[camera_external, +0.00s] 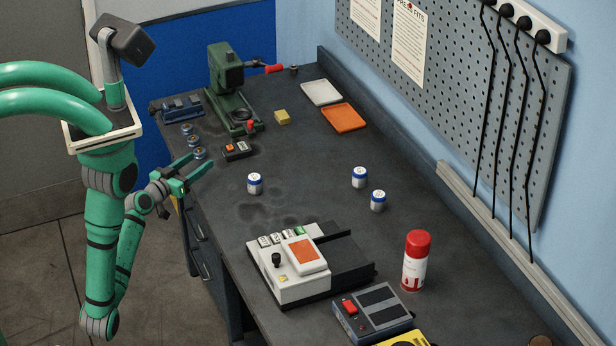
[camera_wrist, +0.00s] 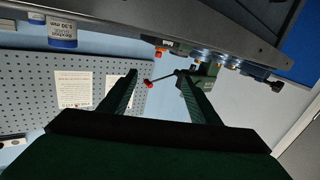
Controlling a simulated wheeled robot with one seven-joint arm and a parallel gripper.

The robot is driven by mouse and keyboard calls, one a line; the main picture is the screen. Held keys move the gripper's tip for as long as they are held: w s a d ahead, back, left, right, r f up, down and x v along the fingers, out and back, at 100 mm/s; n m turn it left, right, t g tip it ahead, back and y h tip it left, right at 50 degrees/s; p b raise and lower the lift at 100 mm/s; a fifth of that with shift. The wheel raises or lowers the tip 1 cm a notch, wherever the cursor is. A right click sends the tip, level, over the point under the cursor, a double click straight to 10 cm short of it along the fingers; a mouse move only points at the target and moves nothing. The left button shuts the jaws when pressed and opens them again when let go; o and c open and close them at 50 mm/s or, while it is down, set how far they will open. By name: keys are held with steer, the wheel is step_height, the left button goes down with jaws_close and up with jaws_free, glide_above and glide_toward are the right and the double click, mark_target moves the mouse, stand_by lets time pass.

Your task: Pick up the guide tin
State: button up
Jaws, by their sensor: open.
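Three small white tins with blue bands stand upright on the dark bench in the external view: one at the left (camera_external: 254,184), one farther back right (camera_external: 359,177) and one just in front of that (camera_external: 378,200). I cannot tell which is the guide tin.
A white device with an orange panel (camera_external: 304,254), a red-capped can (camera_external: 416,262) and a grey box (camera_external: 379,312) stand at the front. A green press (camera_external: 227,80), small spools (camera_external: 193,140) and two trays (camera_external: 344,118) are at the back. Bench around the tins is clear.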

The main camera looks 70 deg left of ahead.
mark_target(266, 189)
steer(key=w+d+m+h, duration=0.1)
steer(key=w+h, duration=0.1)
steer(key=w+d+m+h, duration=0.1)
steer(key=w+d+m, duration=0.1)
steer(key=w+d+r+m+h, duration=0.1)
steer(key=w+h, duration=0.1)
steer(key=shift+w+d+t+h, duration=0.2)
steer(key=shift+t+h, duration=0.1)
steer(key=d+m+h, duration=0.1)
steer(key=w+d+m+g+h, duration=0.1)
steer(key=d+h, duration=0.1)
steer(key=w+d+m+h, duration=0.1)
steer(key=d+m, duration=0.1)
steer(key=shift+d+g+h, duration=0.25)
steer(key=shift+g+h, duration=0.05)
steer(key=shift+h, duration=0.1)
steer(key=shift+w+d+f+m+g+h, duration=0.1)
steer(key=shift+d+m+g+h, duration=0.2)
steer(key=shift+d+m+h, duration=0.15)
steer(key=x, duration=1)
steer(key=shift+w+d+f, duration=0.15)
steer(key=shift+w, duration=0.15)
steer(key=c, duration=1.2)
steer(key=shift+y, duration=0.25)
step_height(266, 189, up, 10)
steer(key=shift+r, duration=0.1)
